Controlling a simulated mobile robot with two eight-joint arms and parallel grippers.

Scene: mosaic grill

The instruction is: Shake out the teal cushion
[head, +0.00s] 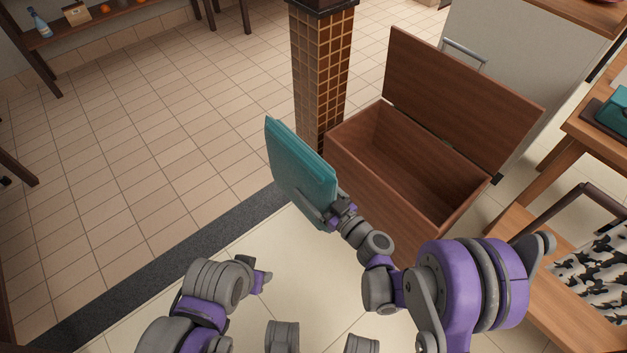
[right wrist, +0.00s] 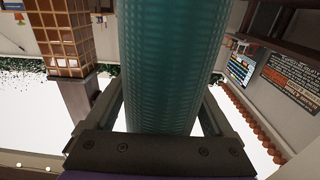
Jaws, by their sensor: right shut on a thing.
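The teal cushion (head: 299,172) is held up in front of me in the head view, tilted, with one broad face showing. My right gripper (head: 333,213) is shut on its lower right edge. In the right wrist view the cushion (right wrist: 168,65) fills the middle, between the two fingers of my right gripper (right wrist: 163,110). My left gripper (head: 262,278) is low at the left of centre, apart from the cushion; its fingers are too small and turned to tell whether they are open.
An open, empty-looking wooden chest (head: 405,150) with its lid raised stands just right of the cushion. A tiled pillar (head: 320,75) rises behind it. A wooden bench (head: 560,285) with a black-and-white patterned cushion (head: 600,268) is at the right. The tiled floor (head: 170,130) to the left is clear.

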